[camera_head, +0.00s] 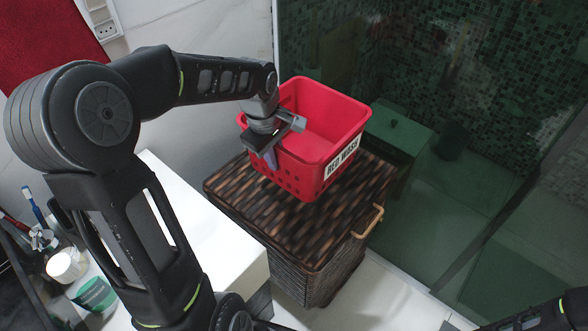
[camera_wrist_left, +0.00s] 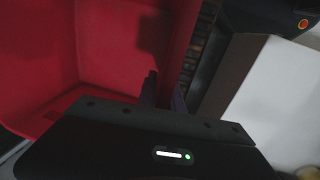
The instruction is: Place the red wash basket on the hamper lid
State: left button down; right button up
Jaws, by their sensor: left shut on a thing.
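The red wash basket (camera_head: 315,140), with a "RED WASH" label, is upright over the back of the hamper lid (camera_head: 290,222). I cannot tell whether its base touches the woven brown lid. My left gripper (camera_head: 268,152) is shut on the basket's near left wall. In the left wrist view, the basket (camera_wrist_left: 110,55) fills the left side and the gripper fingers (camera_wrist_left: 163,95) show at its wall. Part of the basket's left side is hidden by the gripper. My right gripper is not in view; only a piece of dark arm shows at bottom right.
A white counter (camera_head: 215,235) stands left of the hamper, with a cup of toothbrushes (camera_head: 42,238) and a green-labelled jar (camera_head: 95,293). A glass shower partition (camera_head: 500,230) is at the right. The hamper has a wooden handle (camera_head: 368,222) on its right side.

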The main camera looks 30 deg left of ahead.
aim_at(276, 174)
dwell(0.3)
pick_arm(q)
jog(key=shift+f, duration=3.1)
jog(key=shift+f, duration=1.85)
jog(key=shift+f, duration=0.15)
jog(key=c, duration=1.5)
grip_release()
